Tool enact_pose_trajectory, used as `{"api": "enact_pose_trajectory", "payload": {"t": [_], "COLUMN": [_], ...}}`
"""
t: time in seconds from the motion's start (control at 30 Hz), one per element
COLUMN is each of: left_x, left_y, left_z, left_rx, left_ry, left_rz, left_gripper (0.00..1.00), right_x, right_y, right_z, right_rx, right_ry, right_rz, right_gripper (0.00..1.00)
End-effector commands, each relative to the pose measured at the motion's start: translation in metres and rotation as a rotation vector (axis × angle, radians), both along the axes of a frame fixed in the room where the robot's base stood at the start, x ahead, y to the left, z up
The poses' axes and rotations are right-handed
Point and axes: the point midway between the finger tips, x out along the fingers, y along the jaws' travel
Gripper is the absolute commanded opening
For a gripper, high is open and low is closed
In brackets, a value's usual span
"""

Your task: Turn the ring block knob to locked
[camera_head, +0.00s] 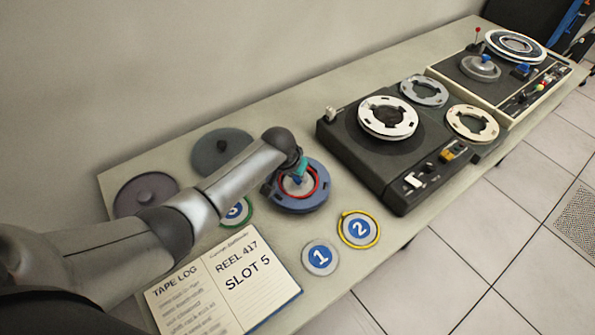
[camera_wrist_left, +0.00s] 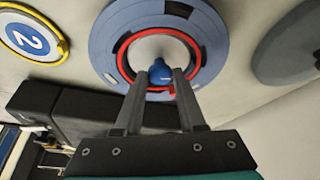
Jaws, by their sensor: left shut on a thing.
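The ring block (camera_head: 306,204) is a round blue-grey disc with a red ring on its top, lying near the middle of the table in the head view. It fills the top of the left wrist view (camera_wrist_left: 105,45). Its small blue knob (camera_wrist_left: 160,73) stands at the pale centre, inside the red ring. My left gripper (camera_head: 297,174) reaches over the block from the left. In the left wrist view its two fingers (camera_wrist_left: 161,82) are shut on the knob, one on each side. A small red mark shows beside the right finger. My right gripper is in neither view.
Numbered discs 1 (camera_head: 320,260) and 2 (camera_head: 358,229) lie in front of the block, beside an open tape log (camera_head: 225,285). A dark tape deck (camera_head: 400,150) stands close on the right. Two lidded round discs, one grey (camera_head: 222,152) and one purplish (camera_head: 146,194), lie behind my arm.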

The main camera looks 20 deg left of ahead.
Motion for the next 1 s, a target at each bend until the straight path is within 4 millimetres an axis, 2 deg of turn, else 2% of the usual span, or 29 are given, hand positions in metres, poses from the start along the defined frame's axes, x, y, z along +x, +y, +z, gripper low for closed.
{"api": "enact_pose_trajectory", "payload": {"t": [0.17, 0.37, 0.7, 1.0], "left_x": [0.000, 0.002, 0.004, 0.004], "left_y": [0.003, 0.004, 0.006, 0.006], "left_z": [0.000, -0.002, -0.003, -0.003], "left_rx": [0.000, 0.000, 0.000, 0.000], "left_ry": [0.002, 0.001, 0.001, 0.001], "left_rz": [-0.164, -0.354, -0.660, -0.851], "left_gripper": [0.00, 0.00, 0.00, 0.00], "right_x": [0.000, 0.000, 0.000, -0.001], "right_y": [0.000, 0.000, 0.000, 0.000], "right_z": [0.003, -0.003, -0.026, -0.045], "right_rx": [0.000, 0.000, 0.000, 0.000], "right_ry": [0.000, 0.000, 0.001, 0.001], "right_rz": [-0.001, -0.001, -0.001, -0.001], "right_gripper": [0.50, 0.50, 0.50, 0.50]}}
